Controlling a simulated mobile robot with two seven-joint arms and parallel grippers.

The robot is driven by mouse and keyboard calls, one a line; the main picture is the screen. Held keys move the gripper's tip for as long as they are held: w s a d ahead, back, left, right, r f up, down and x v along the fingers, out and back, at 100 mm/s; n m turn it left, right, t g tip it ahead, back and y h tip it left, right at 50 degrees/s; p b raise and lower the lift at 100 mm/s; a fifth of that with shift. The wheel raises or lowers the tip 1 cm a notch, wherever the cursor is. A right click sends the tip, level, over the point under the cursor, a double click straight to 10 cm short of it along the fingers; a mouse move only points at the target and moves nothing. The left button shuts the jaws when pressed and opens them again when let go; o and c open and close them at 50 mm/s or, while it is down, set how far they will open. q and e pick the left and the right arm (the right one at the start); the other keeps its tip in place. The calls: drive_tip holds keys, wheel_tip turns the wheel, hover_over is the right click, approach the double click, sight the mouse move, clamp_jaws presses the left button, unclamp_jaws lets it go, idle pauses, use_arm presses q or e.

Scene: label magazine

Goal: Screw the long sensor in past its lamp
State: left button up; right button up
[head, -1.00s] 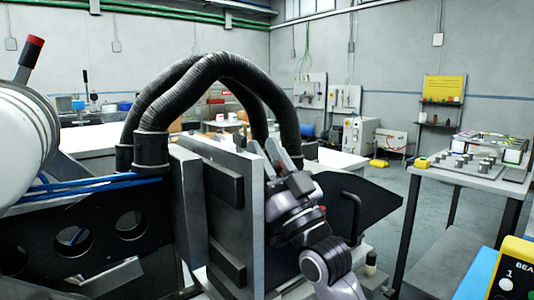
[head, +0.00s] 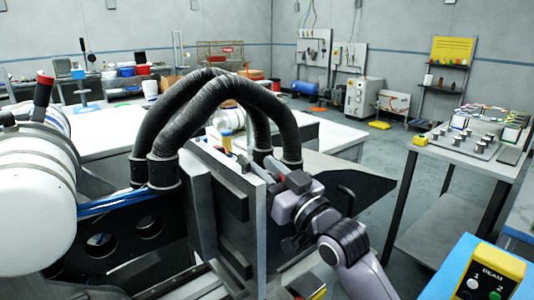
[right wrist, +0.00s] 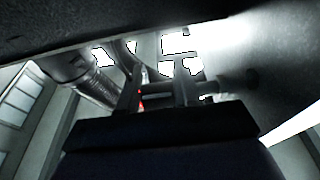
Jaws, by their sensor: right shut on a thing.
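My right gripper (head: 274,164) is at the right side of the upright grey plate (head: 252,225), close to its upper edge and just under the black hoses. In the right wrist view the gripper (right wrist: 158,96) is shut on a thin piece that I take for the long sensor (right wrist: 144,76). A small red light (right wrist: 140,92) glows beside the left finger, and I cannot tell whether it is the lamp. The sensor's thread and its seat are hidden in the head view. My left gripper is not in view.
Two thick black hoses (head: 180,112) arch over the plate. A dark sheet (head: 350,185) lies behind my right arm. A table (head: 465,160) with several small metal parts is at the right, a yellow button box (head: 487,275) in front.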

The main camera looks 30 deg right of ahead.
sight(277, 181)
drive_tip(key=shift+f+g, duration=0.1)
drive_tip(key=shift+g, duration=0.5)
drive_tip(key=shift+f, duration=0.15)
drive_tip(key=o, duration=1)
drive_tip(key=shift+c, duration=0.2)
drive_tip(key=shift+s+d+f+b, duration=0.15)
drive_tip(key=shift+s+b, duration=0.05)
drive_tip(key=shift+s, duration=1.55)
drive_tip(key=shift+s+d+f+b, duration=0.15)
drive_tip(key=shift+s+b, duration=0.05)
drive_tip(key=shift+s, duration=1.55)
